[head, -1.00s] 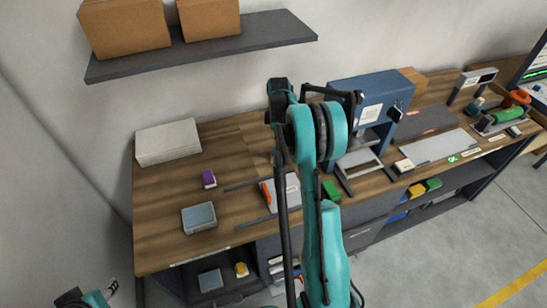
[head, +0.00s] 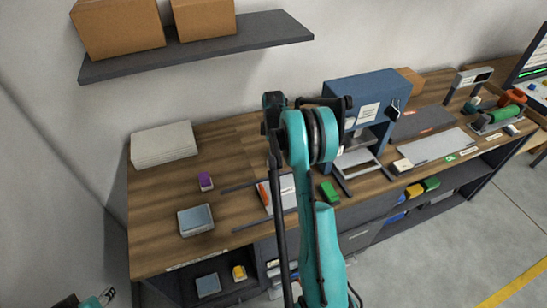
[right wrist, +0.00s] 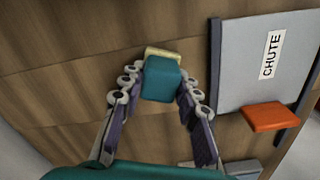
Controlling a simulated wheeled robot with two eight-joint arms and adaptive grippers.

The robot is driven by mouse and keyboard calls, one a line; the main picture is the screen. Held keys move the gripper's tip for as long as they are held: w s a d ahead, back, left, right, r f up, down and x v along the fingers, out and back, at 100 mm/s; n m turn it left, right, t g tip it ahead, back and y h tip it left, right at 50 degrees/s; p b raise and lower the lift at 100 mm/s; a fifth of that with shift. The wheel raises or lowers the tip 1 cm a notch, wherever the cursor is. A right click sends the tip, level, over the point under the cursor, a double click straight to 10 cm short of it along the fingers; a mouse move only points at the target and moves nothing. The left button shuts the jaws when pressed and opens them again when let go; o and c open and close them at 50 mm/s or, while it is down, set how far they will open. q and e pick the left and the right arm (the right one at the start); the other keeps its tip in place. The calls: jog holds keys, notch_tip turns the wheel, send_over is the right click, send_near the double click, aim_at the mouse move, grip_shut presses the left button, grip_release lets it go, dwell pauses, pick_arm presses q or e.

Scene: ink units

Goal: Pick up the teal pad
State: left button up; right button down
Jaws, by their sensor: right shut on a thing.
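The teal pad (right wrist: 162,82) is a small block between the fingers of my right gripper (right wrist: 158,88) in the right wrist view. The gripper is shut on it from both sides, above the wooden bench top. A pale yellow strip (right wrist: 164,53) shows at its far edge; I cannot tell whether it is part of the pad. In the head view my right arm hides its gripper and the pad.
A grey plate labelled CHUTE (right wrist: 240,60) with an orange block (right wrist: 270,116) lies right of the pad. On the bench are a purple block (head: 205,181), a blue-grey pad (head: 196,219), a green block (head: 329,191), a white stack (head: 163,145) and a blue machine (head: 357,88). A shelf (head: 200,56) hangs above.

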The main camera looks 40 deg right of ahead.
notch_tip(320, 180, up, 10)
jog(key=shift+r+p, duration=0.1)
jog(key=shift+p, duration=1.15)
